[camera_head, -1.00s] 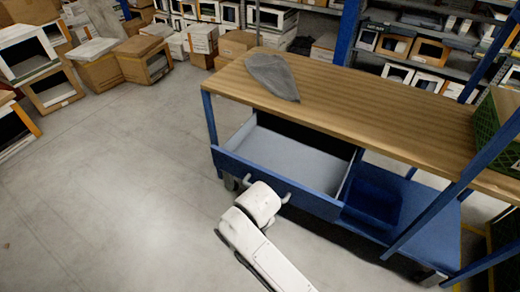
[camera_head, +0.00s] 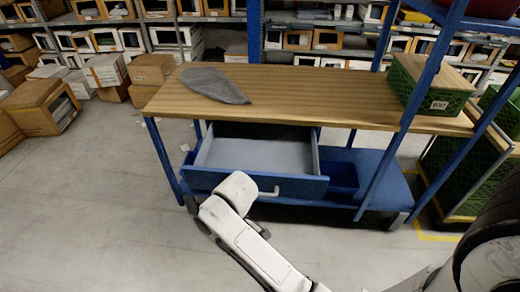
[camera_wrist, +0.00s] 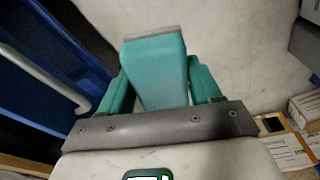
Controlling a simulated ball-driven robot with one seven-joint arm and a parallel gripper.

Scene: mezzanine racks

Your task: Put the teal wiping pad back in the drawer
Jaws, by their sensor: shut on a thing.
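The teal wiping pad (camera_wrist: 155,75) shows in the wrist view, upright between the two teal fingers of my gripper (camera_wrist: 158,88), which is shut on it. In the head view my arm reaches to the front of the workbench, and the gripper and pad are hidden behind it. The drawer (camera_head: 290,187) under the bench top is pulled open, with a blue front, a pale handle and a bare grey floor. In the wrist view the blue drawer front (camera_wrist: 35,85) and handle are at the left, apart from the pad.
A wooden workbench top (camera_head: 310,95) is above the drawer, with a grey cloth (camera_head: 213,85) on it. A green crate (camera_head: 430,85) stands at its right end. A blue post (camera_head: 400,130) rises at the right. Boxes lie left; the floor in front is clear.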

